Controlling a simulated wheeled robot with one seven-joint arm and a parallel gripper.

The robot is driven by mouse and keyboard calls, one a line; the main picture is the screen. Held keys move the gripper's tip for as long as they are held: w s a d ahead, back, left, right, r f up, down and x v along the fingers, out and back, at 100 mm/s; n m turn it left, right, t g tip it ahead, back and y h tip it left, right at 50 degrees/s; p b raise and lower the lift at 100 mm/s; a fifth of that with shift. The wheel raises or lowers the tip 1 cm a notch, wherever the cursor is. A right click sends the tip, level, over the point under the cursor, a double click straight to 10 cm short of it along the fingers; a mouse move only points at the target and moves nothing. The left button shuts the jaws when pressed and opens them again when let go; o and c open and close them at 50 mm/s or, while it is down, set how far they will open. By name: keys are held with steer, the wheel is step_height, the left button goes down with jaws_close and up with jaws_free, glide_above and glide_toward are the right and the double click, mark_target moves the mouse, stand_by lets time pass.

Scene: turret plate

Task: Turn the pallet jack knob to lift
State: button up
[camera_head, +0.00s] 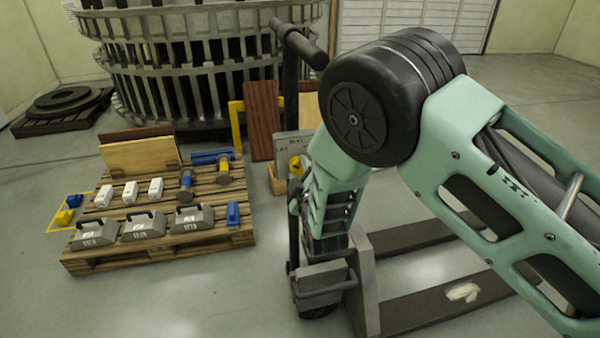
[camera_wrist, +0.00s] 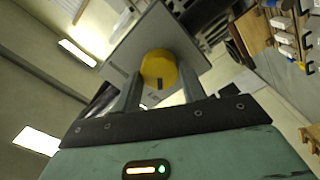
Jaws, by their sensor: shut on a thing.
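The yellow round knob (camera_wrist: 158,64) sits on a grey square plate (camera_wrist: 130,50) in the wrist view, with a small dark mark at its lower edge. My gripper (camera_wrist: 161,76) has one finger on each side of the knob and is shut on it. In the head view the knob (camera_head: 296,165) shows just left of my green wrist, below the grey plate (camera_head: 291,143), whose lettering is too small to read surely. The pallet jack (camera_head: 445,305) stands on the floor with two dark forks to the right. My arm hides part of its body and the fingertips in the head view.
A wooden pallet (camera_head: 165,258) at left holds grey weights (camera_head: 142,227), white blocks and blue and yellow parts. The black jack handle (camera_head: 299,45) rises close beside my arm. A large slatted ring structure (camera_head: 200,60) stands behind. Floor at front left is clear.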

steer(key=o, duration=1)
steer(key=b+v, duration=0.1)
steer(key=v, duration=1.6)
steer(key=shift+s+b, duration=0.25)
steer(key=shift+b, duration=0.15)
